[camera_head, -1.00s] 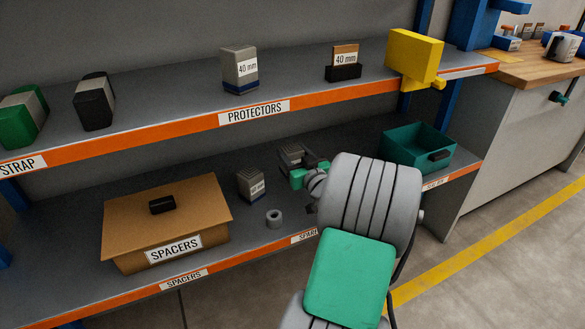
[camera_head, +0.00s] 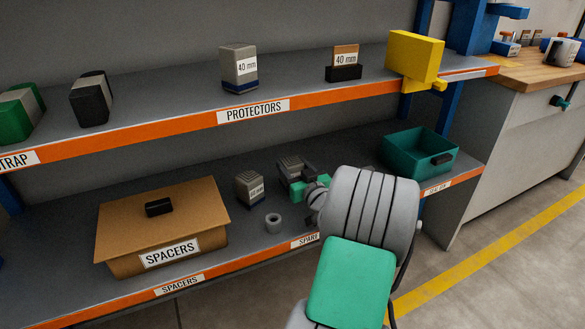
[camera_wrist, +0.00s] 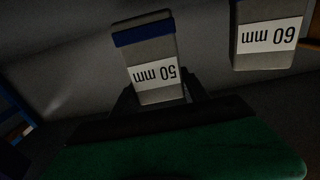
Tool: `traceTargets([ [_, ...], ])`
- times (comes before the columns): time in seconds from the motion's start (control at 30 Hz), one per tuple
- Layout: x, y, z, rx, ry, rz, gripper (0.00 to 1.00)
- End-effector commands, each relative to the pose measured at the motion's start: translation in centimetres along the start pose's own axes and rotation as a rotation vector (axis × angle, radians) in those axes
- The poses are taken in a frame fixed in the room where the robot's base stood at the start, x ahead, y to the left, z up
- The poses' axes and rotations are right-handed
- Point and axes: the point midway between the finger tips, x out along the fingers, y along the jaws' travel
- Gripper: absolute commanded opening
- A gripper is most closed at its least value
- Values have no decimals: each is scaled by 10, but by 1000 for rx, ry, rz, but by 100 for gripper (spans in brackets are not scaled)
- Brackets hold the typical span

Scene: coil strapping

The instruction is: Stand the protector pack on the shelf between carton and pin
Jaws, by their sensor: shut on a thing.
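The held protector pack (camera_head: 290,164) is grey. Its "50 mm" label and blue end band show in the wrist view (camera_wrist: 150,60). My gripper (camera_head: 306,178) is shut on it over the lower shelf, right of a second grey pack (camera_head: 249,187), marked "60 mm" in the wrist view (camera_wrist: 267,32). My wrist hides part of the held pack, and I cannot tell whether it touches the shelf. The brown carton (camera_head: 150,226), labelled SPACERS, stands at the left of this shelf. A short grey hollow cylinder (camera_head: 273,223) stands near the front edge; I cannot tell whether it is the pin.
A teal bin (camera_head: 405,158) stands right of my gripper. The upper shelf (camera_head: 180,105) overhangs, with a "40 mm" pack (camera_head: 239,68), a card holder (camera_head: 343,72) and a yellow block (camera_head: 415,55). Bare shelf shows between the carton and the 60 mm pack.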

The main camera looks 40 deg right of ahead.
Motion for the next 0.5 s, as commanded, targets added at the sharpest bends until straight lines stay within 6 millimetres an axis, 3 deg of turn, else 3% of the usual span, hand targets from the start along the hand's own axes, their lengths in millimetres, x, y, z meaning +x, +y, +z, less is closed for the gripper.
traceTargets([
  [0.03,-1,0,15,3,-19,4,0],
  [0.1,-2,0,16,4,-21,5,0],
  [0.13,-2,0,17,5,-24,5,54],
  [0.37,-3,-1,21,8,-29,4,73],
  [0.5,-3,-2,22,9,-31,4,74],
])
